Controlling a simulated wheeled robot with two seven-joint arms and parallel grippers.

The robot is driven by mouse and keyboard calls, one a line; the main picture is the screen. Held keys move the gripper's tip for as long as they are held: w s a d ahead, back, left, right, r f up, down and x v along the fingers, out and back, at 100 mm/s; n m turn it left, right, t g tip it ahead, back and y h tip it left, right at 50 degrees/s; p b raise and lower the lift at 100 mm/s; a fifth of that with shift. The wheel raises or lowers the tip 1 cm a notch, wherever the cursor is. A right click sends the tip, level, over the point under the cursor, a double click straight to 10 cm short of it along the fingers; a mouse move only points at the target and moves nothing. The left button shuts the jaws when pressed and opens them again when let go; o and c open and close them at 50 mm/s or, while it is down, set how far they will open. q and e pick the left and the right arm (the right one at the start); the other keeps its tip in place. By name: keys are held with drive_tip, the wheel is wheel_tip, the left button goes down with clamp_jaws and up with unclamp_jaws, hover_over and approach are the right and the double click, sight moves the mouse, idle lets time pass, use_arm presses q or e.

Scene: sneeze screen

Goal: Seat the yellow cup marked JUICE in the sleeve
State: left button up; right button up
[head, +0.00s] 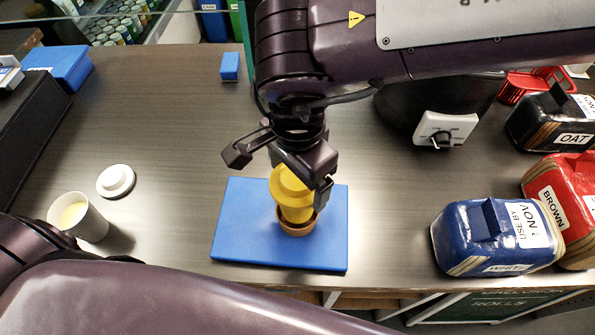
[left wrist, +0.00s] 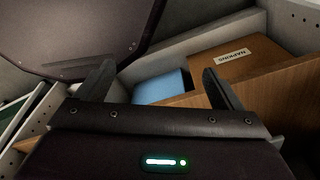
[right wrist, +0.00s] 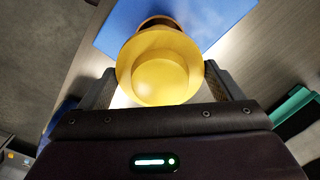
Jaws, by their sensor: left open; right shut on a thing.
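The yellow cup (head: 290,190) has a yellow lid and stands over the brown sleeve (head: 298,228) on a blue mat (head: 240,235). Its lower end is inside or just at the sleeve's mouth; how deep I cannot tell. No JUICE marking shows. My right gripper (head: 285,175) is shut on the cup. In the right wrist view (right wrist: 160,90) the cup lid (right wrist: 160,72) sits between the fingers, with the brown sleeve rim (right wrist: 158,22) beyond it. My left gripper (left wrist: 160,85) is open and empty in the left wrist view, away from the mat.
An open white cup (head: 77,216) with yellow contents and a white lid (head: 116,181) are at left. A blue block (head: 230,66) stands behind the mat. Bread bags, including a blue one (head: 490,238), crowd the right.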

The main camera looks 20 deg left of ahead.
drive_tip(key=shift+f+b, duration=1.55)
drive_tip(key=shift+f, duration=0.65)
drive_tip(key=o, duration=1.3)
drive_tip(key=shift+r, duration=0.1)
drive_tip(key=shift+r+p, duration=2.85)
drive_tip(key=shift+r, duration=0.65)
drive_tip(key=shift+f, duration=0.1)
